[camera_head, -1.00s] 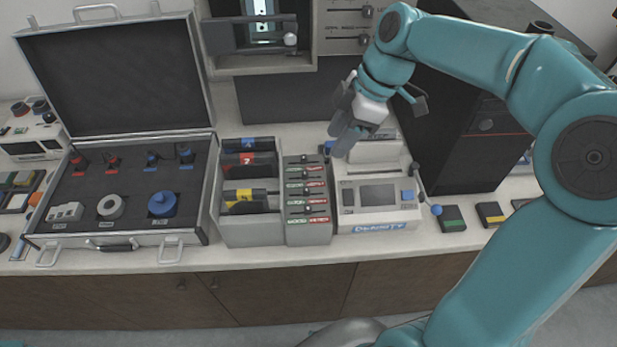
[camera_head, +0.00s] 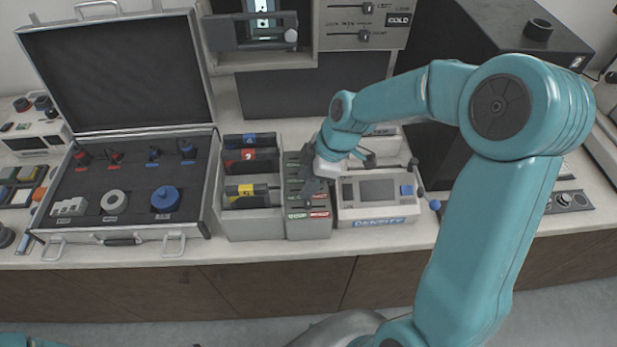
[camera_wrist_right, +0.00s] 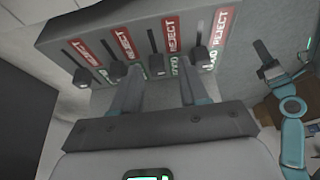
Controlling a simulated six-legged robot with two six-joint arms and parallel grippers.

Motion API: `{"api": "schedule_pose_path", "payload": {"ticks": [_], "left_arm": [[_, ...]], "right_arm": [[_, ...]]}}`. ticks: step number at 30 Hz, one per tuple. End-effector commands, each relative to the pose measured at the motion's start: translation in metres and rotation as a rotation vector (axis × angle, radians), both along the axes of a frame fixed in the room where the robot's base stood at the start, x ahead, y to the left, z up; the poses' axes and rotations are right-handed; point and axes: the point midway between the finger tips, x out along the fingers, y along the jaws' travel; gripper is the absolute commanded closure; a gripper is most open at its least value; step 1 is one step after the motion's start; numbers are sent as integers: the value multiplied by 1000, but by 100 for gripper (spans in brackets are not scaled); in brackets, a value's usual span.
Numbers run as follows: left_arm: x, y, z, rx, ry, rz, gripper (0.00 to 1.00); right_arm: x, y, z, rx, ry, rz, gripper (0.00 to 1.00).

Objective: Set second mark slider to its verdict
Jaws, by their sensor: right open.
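In the right wrist view the panel (camera_wrist_right: 110,28) has several slots with red REJECT labels at the far end and green GOOD labels near the gripper. A dark slider knob (camera_wrist_right: 157,65) lies between my right gripper's (camera_wrist_right: 159,78) open fingertips; I cannot tell whether they touch it. Two other knobs (camera_wrist_right: 117,69) (camera_wrist_right: 83,77) stand left of the fingers. My left gripper is out of view.
An open case (camera_head: 130,190) lies further left. A raised cabinet (camera_head: 265,62) stands behind.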

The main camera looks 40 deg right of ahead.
Motion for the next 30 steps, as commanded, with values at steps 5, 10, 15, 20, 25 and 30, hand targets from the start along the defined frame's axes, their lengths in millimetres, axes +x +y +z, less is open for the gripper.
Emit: {"api": "schedule_pose_path", "payload": {"ticks": [5, 10, 15, 20, 25, 30], "left_arm": [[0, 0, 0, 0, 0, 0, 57], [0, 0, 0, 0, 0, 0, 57], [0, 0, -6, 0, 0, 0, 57], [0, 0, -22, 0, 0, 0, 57], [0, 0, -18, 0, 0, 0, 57], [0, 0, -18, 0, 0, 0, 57]], "right_arm": [[0, 0, 0, 0, 0, 0, 69], [0, 0, 0, 0, 0, 1, 100], [-2, -4, -2, 0, 0, -1, 100], [-11, -20, -3, -1, -4, -4, 100], [-12, -21, 1, 0, -2, 1, 100], [-12, -21, 2, -1, -2, 0, 56]]}}
